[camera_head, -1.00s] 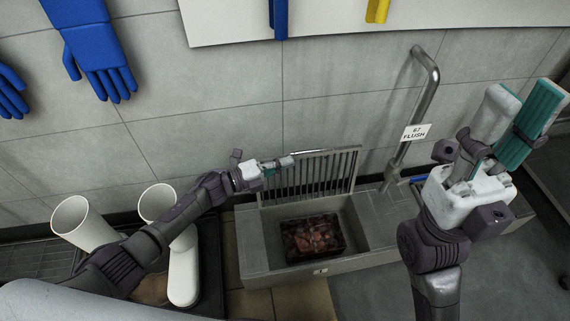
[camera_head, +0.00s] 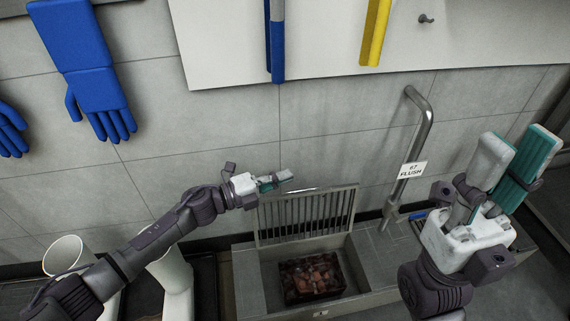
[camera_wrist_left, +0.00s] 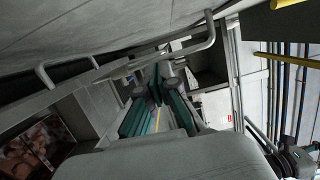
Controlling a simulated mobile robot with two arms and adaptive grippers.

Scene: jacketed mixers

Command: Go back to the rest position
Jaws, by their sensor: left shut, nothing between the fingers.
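My left gripper (camera_head: 283,178) is shut and empty, in the air in front of the tiled wall, above and left of the raised grate. Its fingers with green pads also show in the left wrist view (camera_wrist_left: 160,95). My right gripper (camera_head: 513,158) points up at the right of the head view, its two green-padded fingers apart with nothing seen between them. Neither gripper touches anything.
A floor trough (camera_head: 378,272) holds a clear box (camera_head: 311,277) of dark red pieces, with a grate (camera_head: 305,217) standing upright behind it. A bent pipe (camera_head: 421,130) carries a flush sign (camera_head: 412,171). White boots (camera_head: 172,272) stand lower left; blue gloves (camera_head: 85,70) hang upper left.

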